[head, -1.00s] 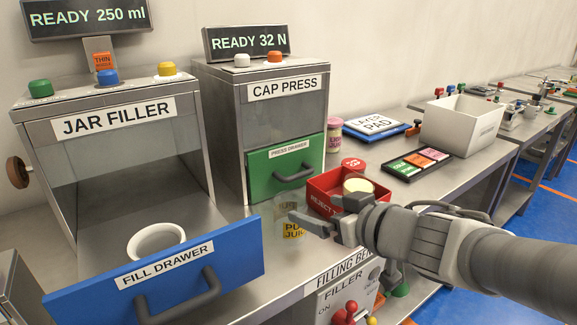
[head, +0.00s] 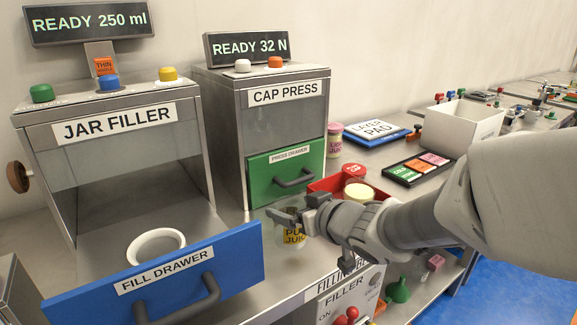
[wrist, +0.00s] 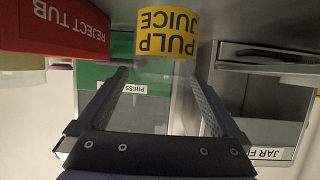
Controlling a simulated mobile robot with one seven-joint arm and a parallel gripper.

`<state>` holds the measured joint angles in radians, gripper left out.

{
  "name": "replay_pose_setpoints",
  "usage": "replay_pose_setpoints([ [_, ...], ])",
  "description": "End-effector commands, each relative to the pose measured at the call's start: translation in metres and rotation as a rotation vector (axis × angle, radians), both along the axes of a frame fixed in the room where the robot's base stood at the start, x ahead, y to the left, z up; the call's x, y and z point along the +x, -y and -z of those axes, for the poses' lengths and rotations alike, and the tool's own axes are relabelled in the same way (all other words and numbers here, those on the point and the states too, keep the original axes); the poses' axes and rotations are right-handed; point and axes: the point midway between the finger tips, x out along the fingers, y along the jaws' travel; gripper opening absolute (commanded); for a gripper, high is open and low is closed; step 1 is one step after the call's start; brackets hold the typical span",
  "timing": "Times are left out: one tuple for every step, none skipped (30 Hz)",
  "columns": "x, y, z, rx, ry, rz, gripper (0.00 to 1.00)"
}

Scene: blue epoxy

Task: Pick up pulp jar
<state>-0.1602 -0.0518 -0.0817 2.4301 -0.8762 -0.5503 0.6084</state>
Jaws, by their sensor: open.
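The pulp jar (head: 294,235) is a clear jar with a yellow "PULP JUICE" label, standing on the metal bench in front of the cap press. My gripper (head: 304,212) is at the jar and hides part of it. In the wrist view, which is upside down, the jar's yellow label (wrist: 167,33) shows just beyond the fingertips. My gripper (wrist: 160,76) is open there, its fingers spread on either side of the clear jar body. Whether either finger touches the jar cannot be told.
The red reject tub (head: 322,186) stands close behind my gripper and also shows in the wrist view (wrist: 70,28). The blue fill drawer (head: 155,270) is open at the left with a white ring in it. The green press drawer (head: 286,172) is behind the jar.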

Motion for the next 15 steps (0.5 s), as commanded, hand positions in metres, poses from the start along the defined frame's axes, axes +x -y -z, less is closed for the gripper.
replay_pose_setpoints([
  [0.004,-0.005,0.009,0.001,0.001,-0.003,1.0],
  [0.007,-0.007,0.011,0.001,-0.001,-0.003,1.0],
  [0.01,-0.009,0.015,0.0,0.0,-0.003,1.0],
  [0.013,-0.011,0.016,0.0,0.0,-0.003,1.0],
  [0.015,-0.013,0.018,0.0,0.0,-0.003,1.0],
  [0.02,-0.016,0.02,-0.001,-0.001,-0.002,1.0],
  [0.023,-0.017,0.021,0.001,0.0,-0.002,1.0],
  [0.026,-0.019,0.021,0.001,0.0,-0.002,1.0],
  [0.028,-0.02,0.022,0.001,0.0,-0.002,1.0],
  [0.03,-0.021,0.022,0.001,0.0,-0.002,1.0],
  [0.031,-0.022,0.021,0.001,0.0,-0.002,1.0],
  [0.031,-0.022,0.021,0.001,0.001,-0.001,1.0],
  [0.032,-0.022,0.021,0.001,0.001,-0.001,1.0],
  [0.032,-0.022,0.021,0.0,0.0,-0.001,1.0],
  [0.031,-0.022,0.021,0.0,0.0,-0.001,1.0],
])
